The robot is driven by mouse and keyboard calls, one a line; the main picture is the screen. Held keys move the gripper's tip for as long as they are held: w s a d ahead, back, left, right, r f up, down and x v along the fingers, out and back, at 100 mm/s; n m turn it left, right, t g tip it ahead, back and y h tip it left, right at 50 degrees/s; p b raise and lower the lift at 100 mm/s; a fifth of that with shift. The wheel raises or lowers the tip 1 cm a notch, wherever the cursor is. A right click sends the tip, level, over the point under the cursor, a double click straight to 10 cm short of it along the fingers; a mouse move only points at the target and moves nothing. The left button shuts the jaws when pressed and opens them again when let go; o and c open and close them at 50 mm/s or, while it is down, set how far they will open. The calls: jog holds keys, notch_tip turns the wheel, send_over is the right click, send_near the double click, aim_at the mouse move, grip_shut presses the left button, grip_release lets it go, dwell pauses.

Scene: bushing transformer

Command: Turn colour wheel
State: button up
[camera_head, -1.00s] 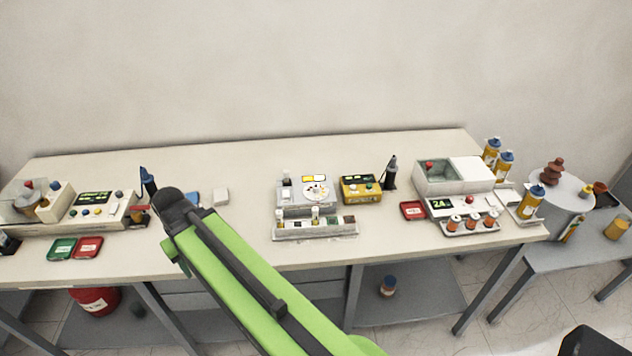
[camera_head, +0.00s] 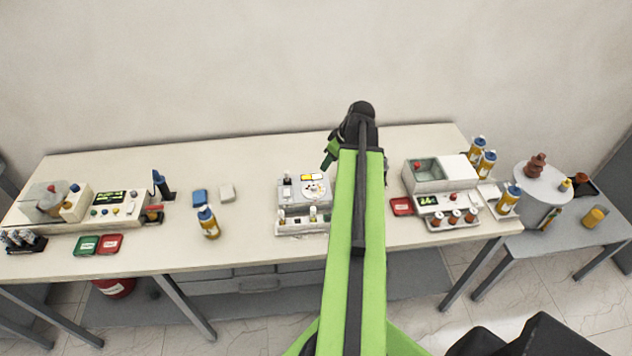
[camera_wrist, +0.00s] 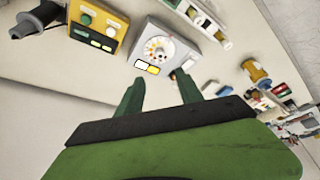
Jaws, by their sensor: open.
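The colour wheel (camera_head: 314,187) is a pale disc with small coloured spots on a grey-white device (camera_head: 290,190) near the middle of the bench. In the wrist view the colour wheel (camera_wrist: 159,49) lies beyond my fingers, with a yellow and a white label beside it. My gripper (camera_wrist: 160,90) is open, its two green fingers apart with nothing between them. In the head view my gripper (camera_head: 329,155) is above the bench, right of the wheel and toward the wall. The wheel is apart from the fingers.
A yellow box (camera_wrist: 97,27) with a dark display and knobs stands beside the wheel device. A rack (camera_head: 292,222) of small vials is in front of the device. A blue-capped bottle (camera_head: 208,222) stands to the left. Bare bench lies between the bottle and the device.

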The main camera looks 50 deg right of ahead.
aim_at(314, 185)
jog(key=b+x, duration=1.5)
jog(key=x, duration=0.2)
jog(key=shift+f+b, duration=0.25)
jog(key=shift+b, duration=0.05)
jog(key=shift+r, duration=0.1)
grip_shut()
